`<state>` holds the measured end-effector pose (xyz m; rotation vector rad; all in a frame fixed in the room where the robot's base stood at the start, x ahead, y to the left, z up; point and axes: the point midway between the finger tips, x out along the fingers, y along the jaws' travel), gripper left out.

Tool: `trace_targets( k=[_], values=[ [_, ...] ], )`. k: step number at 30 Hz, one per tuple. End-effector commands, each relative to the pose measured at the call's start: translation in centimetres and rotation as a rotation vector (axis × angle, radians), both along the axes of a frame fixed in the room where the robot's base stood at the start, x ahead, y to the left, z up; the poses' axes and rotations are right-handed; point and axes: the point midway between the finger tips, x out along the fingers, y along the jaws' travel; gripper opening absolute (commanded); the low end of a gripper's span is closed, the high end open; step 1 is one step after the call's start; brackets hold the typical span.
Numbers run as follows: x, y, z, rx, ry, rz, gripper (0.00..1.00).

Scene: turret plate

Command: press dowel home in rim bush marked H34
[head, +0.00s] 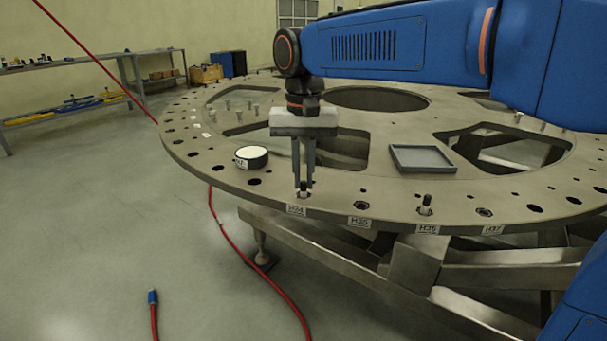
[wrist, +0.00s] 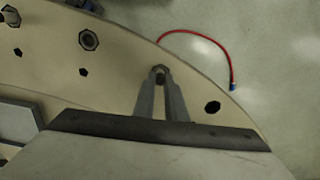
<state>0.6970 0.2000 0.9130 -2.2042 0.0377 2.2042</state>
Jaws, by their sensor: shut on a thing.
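My gripper (head: 303,187) points straight down over the rim of the round turret plate (head: 370,190). Its two fingers are shut on a dark dowel (head: 303,188) that stands upright at the rim bush (head: 302,194) above the label H34 (head: 296,209). In the wrist view the fingertips (wrist: 160,78) meet around the dowel's end (wrist: 160,71) near the plate's edge. The fingers cover much of the bush, so how deep the dowel sits is hard to tell.
Bush H35 (head: 361,206) looks empty; a dark-topped dowel (head: 426,204) stands at H36. A round white-topped tin (head: 251,157) and a grey tray (head: 421,159) lie on the plate. Several pale pins stand behind. A red hose (head: 262,275) runs over the floor.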

Motion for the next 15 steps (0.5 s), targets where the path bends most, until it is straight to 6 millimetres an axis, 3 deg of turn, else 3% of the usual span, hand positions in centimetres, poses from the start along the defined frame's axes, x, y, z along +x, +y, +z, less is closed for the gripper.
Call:
trace_targets(
  k=[15],
  values=[
    [-0.01,0.00,-0.42,-0.001,0.001,0.000,0.00]
  ],
)
